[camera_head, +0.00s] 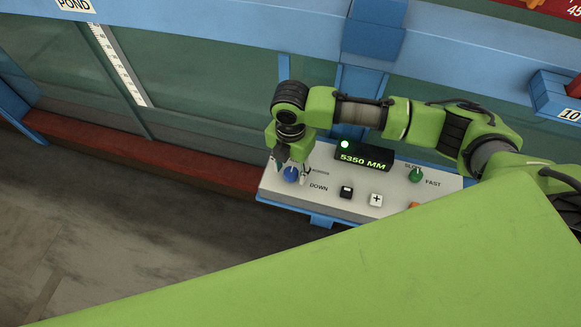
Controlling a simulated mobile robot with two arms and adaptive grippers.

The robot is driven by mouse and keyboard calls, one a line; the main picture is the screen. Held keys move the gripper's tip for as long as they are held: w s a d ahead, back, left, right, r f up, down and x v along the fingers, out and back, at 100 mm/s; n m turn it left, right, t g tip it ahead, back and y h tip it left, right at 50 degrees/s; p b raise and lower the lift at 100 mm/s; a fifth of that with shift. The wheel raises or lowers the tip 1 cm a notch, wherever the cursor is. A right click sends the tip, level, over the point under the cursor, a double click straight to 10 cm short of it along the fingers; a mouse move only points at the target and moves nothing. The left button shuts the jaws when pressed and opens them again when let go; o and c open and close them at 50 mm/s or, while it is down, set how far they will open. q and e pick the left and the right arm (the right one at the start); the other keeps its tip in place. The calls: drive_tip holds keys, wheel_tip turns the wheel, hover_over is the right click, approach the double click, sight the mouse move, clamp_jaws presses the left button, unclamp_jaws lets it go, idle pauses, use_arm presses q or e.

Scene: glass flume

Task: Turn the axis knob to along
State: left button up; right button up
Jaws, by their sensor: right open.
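A blue knob (291,175) sits at the left end of a pale sloping control panel (330,196). The word DOWN is printed to its right; a smaller label above that is too small to read, and others may be hidden. No label reading "along" can be made out. My right gripper (290,166) points down over the blue knob with its fingers open around or just above it; I cannot tell if they touch it. The gripper hides the knob's upper part and its pointer direction. My left gripper is out of view.
The panel also has a lit display (363,159) reading 5350 MM, a green SLOW/FAST knob (415,175), a black button (346,192) and a white plus button (376,200). Blue-framed flume glass (210,80) stands behind. Floor (120,230) is clear at left.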

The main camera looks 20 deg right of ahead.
sight(291, 172)
wheel_tip(291, 172, up, 12)
idle(0.4)
idle(0.5)
